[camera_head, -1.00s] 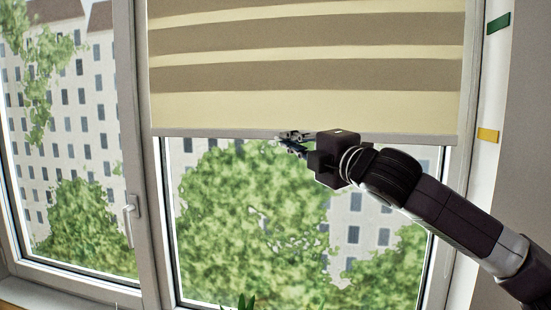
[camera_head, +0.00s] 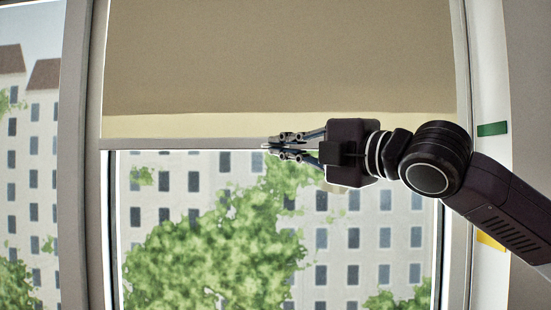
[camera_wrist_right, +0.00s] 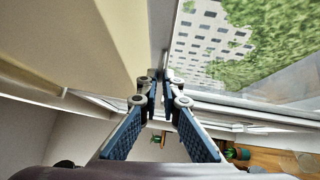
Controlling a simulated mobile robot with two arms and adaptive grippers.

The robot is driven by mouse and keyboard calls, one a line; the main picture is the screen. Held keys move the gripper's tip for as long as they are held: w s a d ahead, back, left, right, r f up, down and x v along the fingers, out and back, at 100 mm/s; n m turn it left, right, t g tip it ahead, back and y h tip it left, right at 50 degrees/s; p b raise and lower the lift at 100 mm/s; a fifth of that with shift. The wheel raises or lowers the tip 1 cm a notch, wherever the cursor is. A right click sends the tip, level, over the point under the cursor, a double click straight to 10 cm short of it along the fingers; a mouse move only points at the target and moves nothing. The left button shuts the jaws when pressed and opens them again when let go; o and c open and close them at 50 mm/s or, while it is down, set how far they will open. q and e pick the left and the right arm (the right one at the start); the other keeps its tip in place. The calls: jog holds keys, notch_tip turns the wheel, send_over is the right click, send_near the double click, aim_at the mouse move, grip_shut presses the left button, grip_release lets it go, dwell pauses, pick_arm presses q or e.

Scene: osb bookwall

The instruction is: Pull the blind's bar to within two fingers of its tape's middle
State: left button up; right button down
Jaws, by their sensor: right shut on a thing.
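The blind (camera_head: 280,60) hangs over the window, with a wide tan band above a cream strip. Its grey bar (camera_head: 190,144) runs level along the bottom edge. A green tape (camera_head: 492,129) is on the white strip right of the window, slightly above the bar's level in the picture. A yellow tape (camera_head: 490,240) lies well below, partly hidden by my right arm. My right gripper (camera_head: 272,147) is shut on the bar near its middle; the fingers cover the gripped part. In the wrist view, the fingers (camera_wrist_right: 162,80) close at the blind's edge (camera_wrist_right: 120,40). My left gripper is out of view.
The window glass (camera_head: 240,230) lies behind and below the bar, with trees and buildings outside. A window post (camera_head: 77,180) stands at left. In the wrist view, a potted plant (camera_wrist_right: 236,154) stands on a wooden surface.

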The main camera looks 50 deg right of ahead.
jog(key=shift+r+p, duration=0.35)
jog(key=shift+r, duration=0.65)
jog(key=c, duration=2.1)
grip_release()
jog(key=shift+d, duration=0.1)
jog(key=shift+s, duration=0.1)
jog(key=s, duration=0.4)
jog(key=s+f, duration=0.1)
jog(key=s, duration=0.2)
jog(key=s+a, duration=0.1)
jog(key=s, duration=0.3)
jog(key=shift+s+f, duration=0.15)
jog(key=shift+s, duration=0.2)
